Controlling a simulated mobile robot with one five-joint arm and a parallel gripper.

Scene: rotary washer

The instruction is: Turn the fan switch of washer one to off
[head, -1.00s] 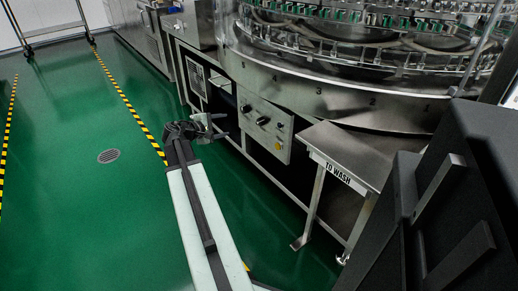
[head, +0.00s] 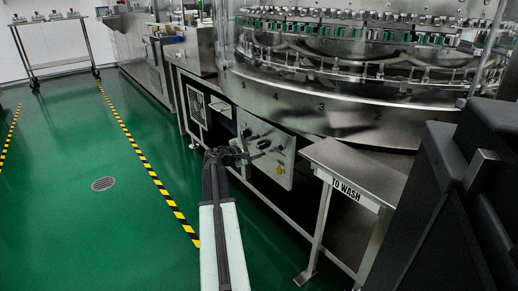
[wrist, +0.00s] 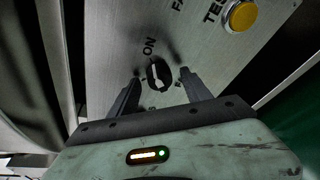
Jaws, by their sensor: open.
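The steel control panel (head: 284,167) is on the washer's front, with dark knobs on it. In the wrist view a black rotary switch (wrist: 158,74) sits on the panel, with "ON" printed beside it and a partly cut-off label starting "FA" further up. My gripper (wrist: 159,82) is open, one finger on each side of this switch in the picture. I cannot tell whether the fingers touch it. In the head view my gripper (head: 252,155) is in front of the panel and hides part of it.
A yellow button (wrist: 241,16) marked TEST is near the switch. The steel "TO WASH" table (head: 357,172) stands right of the panel. The round washer body (head: 300,98) rises above it. Green floor (head: 70,225) is open on the left, and a cart (head: 55,66) stands at the back.

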